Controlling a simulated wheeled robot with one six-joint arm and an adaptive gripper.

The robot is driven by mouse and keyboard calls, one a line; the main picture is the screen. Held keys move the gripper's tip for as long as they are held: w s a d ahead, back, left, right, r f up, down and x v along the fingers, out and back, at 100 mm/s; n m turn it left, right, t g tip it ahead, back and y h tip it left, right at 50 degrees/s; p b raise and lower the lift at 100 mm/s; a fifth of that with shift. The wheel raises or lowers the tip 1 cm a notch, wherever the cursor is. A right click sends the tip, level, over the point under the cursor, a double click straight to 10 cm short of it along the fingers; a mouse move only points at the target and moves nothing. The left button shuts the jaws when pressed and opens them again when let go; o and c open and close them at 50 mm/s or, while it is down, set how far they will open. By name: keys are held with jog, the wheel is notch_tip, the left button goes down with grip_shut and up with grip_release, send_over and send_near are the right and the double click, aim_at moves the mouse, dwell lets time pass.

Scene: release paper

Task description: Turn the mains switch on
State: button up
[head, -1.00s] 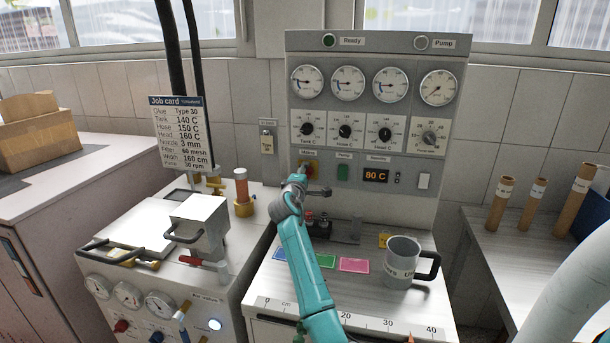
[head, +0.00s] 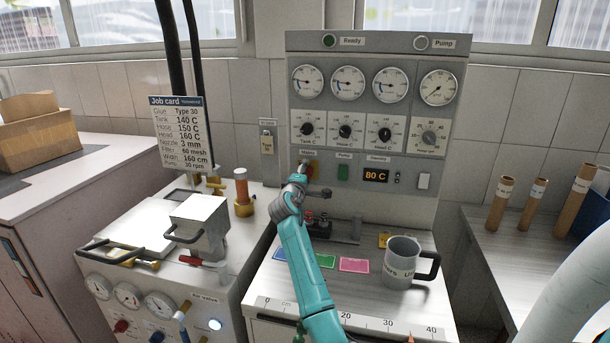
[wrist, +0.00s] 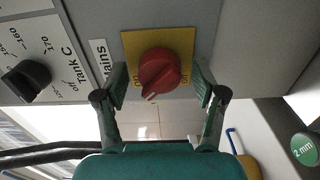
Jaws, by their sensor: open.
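The mains switch is a red rotary knob (wrist: 160,72) on a yellow plate (wrist: 186,44), beside the label "Mains" in the wrist view. My gripper (wrist: 161,84) is open, one finger on each side of the knob, with gaps visible between fingers and knob. In the head view my gripper (head: 304,187) is in front of the lower left of the panel, and the switch (head: 313,168) is partly hidden behind it.
The panel (head: 430,110) has gauges above and dials such as the Tank C dial (head: 307,129), also close by in the wrist view (wrist: 27,81). A green pump button (head: 343,173) and an "80 C" display (head: 375,176) sit right of the switch. A mug (head: 402,262) stands below.

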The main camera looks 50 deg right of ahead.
jog(key=v, duration=1.2)
jog(key=shift+f, duration=0.1)
dwell(0.4)
